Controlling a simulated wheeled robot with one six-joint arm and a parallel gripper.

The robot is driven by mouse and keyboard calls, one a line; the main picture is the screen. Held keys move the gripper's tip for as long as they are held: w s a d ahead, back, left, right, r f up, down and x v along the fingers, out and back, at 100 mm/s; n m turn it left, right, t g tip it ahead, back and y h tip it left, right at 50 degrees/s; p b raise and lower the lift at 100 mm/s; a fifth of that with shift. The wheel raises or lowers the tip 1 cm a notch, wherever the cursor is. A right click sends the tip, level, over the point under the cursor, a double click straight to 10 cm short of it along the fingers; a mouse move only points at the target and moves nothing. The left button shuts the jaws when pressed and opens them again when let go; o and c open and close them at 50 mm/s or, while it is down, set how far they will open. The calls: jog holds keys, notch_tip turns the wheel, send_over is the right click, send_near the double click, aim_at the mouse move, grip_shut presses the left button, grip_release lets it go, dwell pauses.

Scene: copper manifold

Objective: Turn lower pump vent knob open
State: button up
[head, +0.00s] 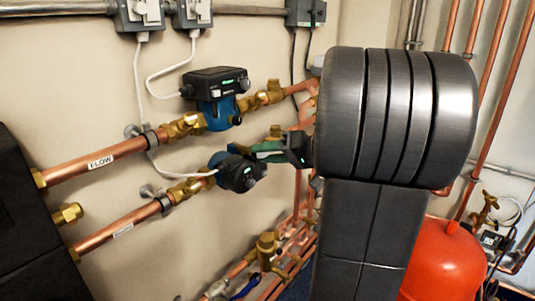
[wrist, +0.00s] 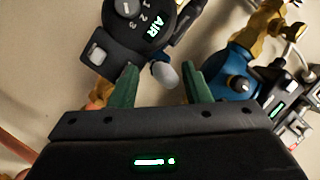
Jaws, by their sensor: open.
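The lower pump (head: 238,172) is dark with a blue body, set in the lower copper pipe in the head view. In the wrist view its dark head (wrist: 125,35) shows a lit "AIR" label and a dial. A small pale grey knob (wrist: 165,75), seemingly the vent knob, sticks out from its edge. My gripper (wrist: 160,72) has green fingers, open, one on each side of this knob in the picture; I see no clear contact. In the head view my gripper (head: 262,151) is just right of the lower pump, and the knob cannot be made out there.
The upper pump (head: 212,95) is above the lower one; a blue-bodied pump (wrist: 238,82) shows right in the wrist view. Brass valves (head: 268,250) and copper pipes run below. A red vessel (head: 445,262) stands lower right. A black casing (head: 30,215) is at left.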

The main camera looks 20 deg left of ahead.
jog(key=v, duration=1.3)
jog(key=shift+d, duration=0.3)
jog(key=shift+r, duration=0.15)
